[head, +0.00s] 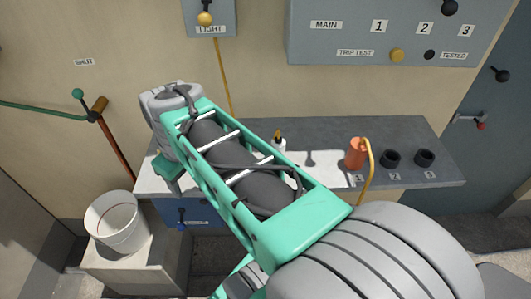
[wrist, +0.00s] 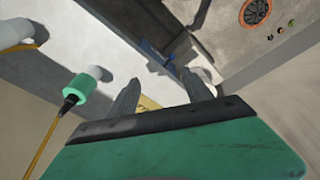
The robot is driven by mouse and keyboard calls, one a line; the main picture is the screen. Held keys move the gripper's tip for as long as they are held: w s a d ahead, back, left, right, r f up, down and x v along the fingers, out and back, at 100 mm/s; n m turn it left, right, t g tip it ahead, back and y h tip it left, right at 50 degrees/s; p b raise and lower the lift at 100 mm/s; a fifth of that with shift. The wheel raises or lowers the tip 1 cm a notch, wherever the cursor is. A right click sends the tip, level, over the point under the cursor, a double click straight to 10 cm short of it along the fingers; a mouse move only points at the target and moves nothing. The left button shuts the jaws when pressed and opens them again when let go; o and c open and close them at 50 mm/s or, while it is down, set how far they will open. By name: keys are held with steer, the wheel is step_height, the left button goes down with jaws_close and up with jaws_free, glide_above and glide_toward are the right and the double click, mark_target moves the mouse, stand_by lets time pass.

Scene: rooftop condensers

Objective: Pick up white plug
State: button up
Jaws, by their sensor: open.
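The white plug (head: 279,144) shows in the head view on the grey bench, just beyond my arm, with a black and yellow top; its lower part is hard to make out. In the wrist view a white rounded body (wrist: 14,30) with a yellow cord, cut off by the left edge, looks like this plug. My gripper (wrist: 163,92) is open, its two fingers apart with nothing between them. The white body is well to the left of the fingers, not touching. In the head view my arm hides the fingers.
A green plug (wrist: 75,92) with a white end and yellow cable is left of the fingers. On the bench (head: 315,130) stand an orange plug (head: 355,154) and dark sockets (head: 391,158). A white bucket (head: 117,222) is at lower left; a grey panel (head: 390,30) hangs above.

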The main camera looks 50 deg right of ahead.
steer(key=s+d+r+n+g, duration=0.1)
steer(key=s+d+r+n, duration=0.15)
steer(key=d, duration=1.05)
step_height(320, 180, up, 2)
steer(key=r+n+g+b, duration=0.1)
steer(key=b, duration=0.1)
glide_above(279, 142)
steer(key=shift+w+a+f+y, duration=0.25)
steer(key=shift+w+a+y, duration=0.05)
steer(key=f, duration=0.6)
steer(key=shift+s+d+f+p, duration=0.2)
steer(key=shift+d+f+p, duration=0.1)
steer(key=shift+f+p, duration=0.1)
steer(key=shift+f, duration=0.25)
jaws_close()
